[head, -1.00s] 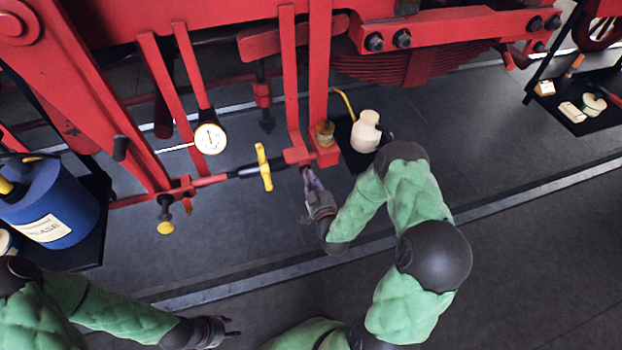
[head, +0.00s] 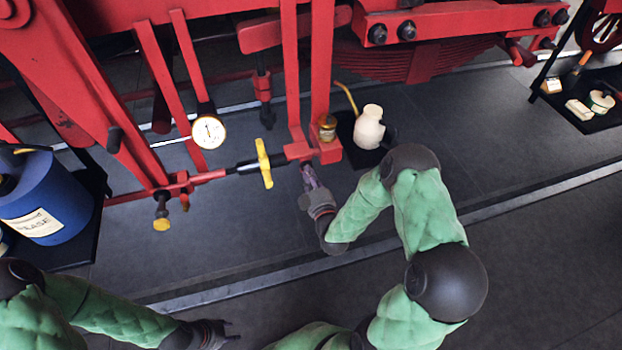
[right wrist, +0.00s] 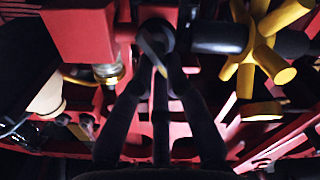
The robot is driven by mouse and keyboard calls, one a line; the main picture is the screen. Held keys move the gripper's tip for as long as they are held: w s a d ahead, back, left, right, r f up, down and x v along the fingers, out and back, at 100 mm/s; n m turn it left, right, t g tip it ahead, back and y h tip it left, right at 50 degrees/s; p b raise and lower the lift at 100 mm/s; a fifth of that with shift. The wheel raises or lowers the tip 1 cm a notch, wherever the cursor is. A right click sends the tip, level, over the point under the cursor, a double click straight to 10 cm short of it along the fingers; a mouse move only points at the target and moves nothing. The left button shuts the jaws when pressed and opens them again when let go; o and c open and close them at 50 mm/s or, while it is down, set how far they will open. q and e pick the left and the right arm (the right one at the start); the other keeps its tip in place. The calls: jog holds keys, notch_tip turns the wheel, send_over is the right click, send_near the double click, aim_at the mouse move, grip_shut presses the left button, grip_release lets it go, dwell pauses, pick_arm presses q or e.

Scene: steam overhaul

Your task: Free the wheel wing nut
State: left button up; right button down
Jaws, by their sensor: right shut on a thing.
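The yellow spoked handwheel (head: 264,163) sits on a dark shaft at the lower red rod. It shows large in the right wrist view (right wrist: 258,52). A small dark rounded part (right wrist: 153,35), apparently the wing nut, is beside the red bracket at that shaft's end. My right gripper (head: 307,172) reaches up under the bracket. In the right wrist view its fingers (right wrist: 158,65) meet on the dark part, hiding some of it. In the head view the gripper hides the part. My left gripper (head: 230,331) is open and empty at the bottom, far from the rod.
A cream oil can (head: 369,128) stands on a dark tray right of the bracket. A brass-coloured cup (head: 327,127) sits above the red block (head: 328,152). A white gauge (head: 208,132) hangs left. A blue grease drum (head: 45,200) stands far left. The floor in front is clear.

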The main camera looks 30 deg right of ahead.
jog(key=n+b, duration=0.2)
jog(key=n, duration=0.1)
jog(key=n+b, duration=0.2)
jog(key=n, duration=0.2)
jog(key=f+n+b, duration=0.1)
jog(key=n, duration=0.3)
jog(key=shift+w+a+b, duration=0.1)
jog(key=shift+a+b, duration=0.3)
jog(key=shift+f+n+b, duration=0.2)
jog(key=shift+n+b, duration=0.65)
jog(key=shift+n, duration=0.95)
jog(key=c, duration=1.2)
grip_release()
jog(key=shift+c, duration=0.2)
